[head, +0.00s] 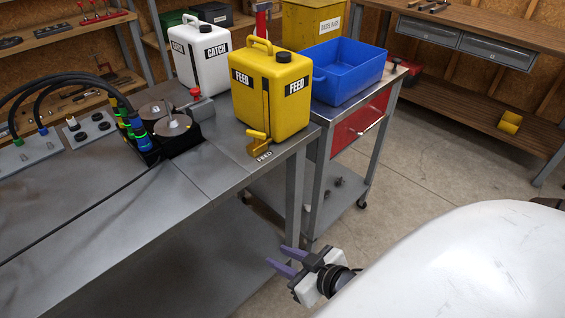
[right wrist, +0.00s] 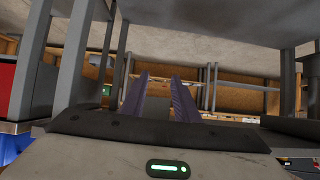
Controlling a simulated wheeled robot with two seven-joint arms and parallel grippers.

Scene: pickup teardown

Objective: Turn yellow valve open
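The yellow valve (head: 258,142) sits at the front right corner of the metal bench, above a small FEED label (head: 265,156). The yellow FEED jug (head: 271,88) stands just behind it. My right gripper (head: 281,259) is below and in front of the bench corner, well apart from the valve. Its two purple fingers are spread with nothing between them. They also show apart and empty in the right wrist view (right wrist: 160,92), where the valve is not visible. My left gripper is not in view.
A white CATCH jug (head: 202,55) and a pump with hoses (head: 160,125) stand on the bench (head: 130,225). A blue bin (head: 349,72) sits on a red-drawer cart (head: 357,125) beside the bench. Bench legs stand near my right gripper. The floor at right is clear.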

